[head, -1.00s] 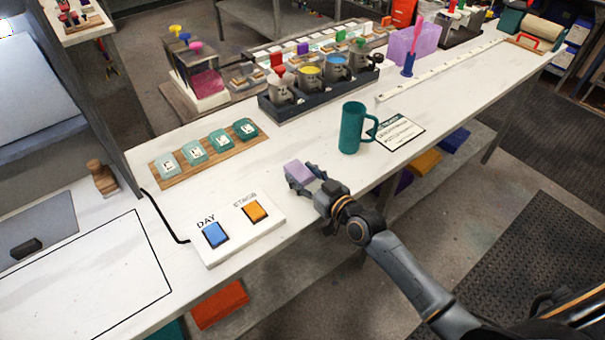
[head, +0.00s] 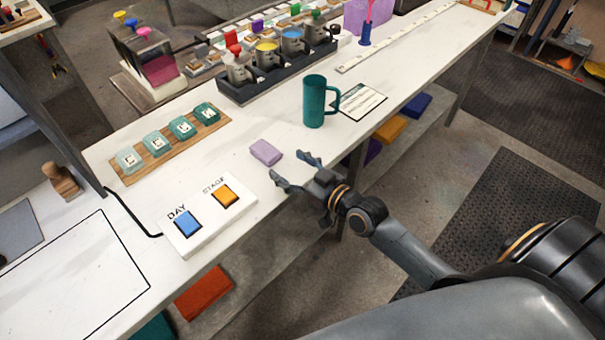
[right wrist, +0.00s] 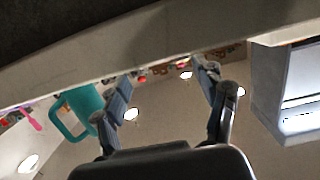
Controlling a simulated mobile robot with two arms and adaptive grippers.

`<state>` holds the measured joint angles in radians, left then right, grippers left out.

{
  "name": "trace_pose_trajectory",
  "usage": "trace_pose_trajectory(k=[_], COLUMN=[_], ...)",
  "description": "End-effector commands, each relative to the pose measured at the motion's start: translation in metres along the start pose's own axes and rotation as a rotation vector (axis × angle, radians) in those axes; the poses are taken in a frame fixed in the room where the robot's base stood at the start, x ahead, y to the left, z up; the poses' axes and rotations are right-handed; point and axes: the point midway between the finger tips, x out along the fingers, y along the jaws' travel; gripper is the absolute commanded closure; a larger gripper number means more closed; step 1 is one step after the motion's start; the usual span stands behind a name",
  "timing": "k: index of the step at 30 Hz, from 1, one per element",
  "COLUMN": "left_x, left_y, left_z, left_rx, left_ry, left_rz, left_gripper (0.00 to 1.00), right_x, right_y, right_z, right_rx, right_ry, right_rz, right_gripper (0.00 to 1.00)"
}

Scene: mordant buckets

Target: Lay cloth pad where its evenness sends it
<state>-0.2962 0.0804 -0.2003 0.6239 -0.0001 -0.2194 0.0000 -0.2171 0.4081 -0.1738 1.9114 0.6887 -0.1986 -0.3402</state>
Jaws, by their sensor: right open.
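The cloth pad is a small lavender block (head: 266,152). It lies on the white bench between the DAY/STAGE panel and the teal mug. My right gripper (head: 290,168) is open and empty at the bench's front edge, its fingertips just to the right of the pad and apart from it. In the right wrist view the open fingers (right wrist: 165,85) have nothing between them, and the pad cannot be made out there. My left gripper is not in view.
A panel (head: 208,236) with blue DAY and orange STAGE buttons is left of the pad. A wooden board (head: 160,168) holds several teal pieces. A teal mug (head: 313,102) stands beside a printed card (head: 360,101). A dark rack (head: 262,86) of pots is behind.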

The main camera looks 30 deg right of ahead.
Motion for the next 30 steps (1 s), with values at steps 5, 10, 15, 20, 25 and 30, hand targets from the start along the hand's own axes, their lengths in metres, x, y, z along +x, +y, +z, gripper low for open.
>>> trace_pose_trajectory(k=[5, 10, 15, 20, 25, 30], left_x=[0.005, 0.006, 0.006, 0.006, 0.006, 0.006], left_y=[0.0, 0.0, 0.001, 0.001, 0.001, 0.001], left_z=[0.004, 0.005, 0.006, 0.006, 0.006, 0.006], left_rx=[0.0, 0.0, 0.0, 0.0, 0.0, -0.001], left_ry=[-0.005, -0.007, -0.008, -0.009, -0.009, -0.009], left_rz=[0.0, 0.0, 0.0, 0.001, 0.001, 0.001], left_gripper=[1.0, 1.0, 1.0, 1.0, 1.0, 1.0], right_x=[-0.029, -0.041, -0.044, -0.044, -0.044, -0.044], right_y=[0.0, 0.0, 0.0, 0.0, 0.0, 0.0], right_z=[0.002, 0.0, -0.001, -0.001, -0.001, -0.001], right_rx=[0.0, -0.001, 0.0, 0.0, 0.0, 0.0], right_ry=[-0.002, 0.001, 0.001, 0.001, 0.001, 0.001], right_rz=[0.0, -0.001, -0.001, -0.001, 0.0, 0.0], right_gripper=[0.28, 0.28, 0.28, 0.28, 0.28, 0.28])
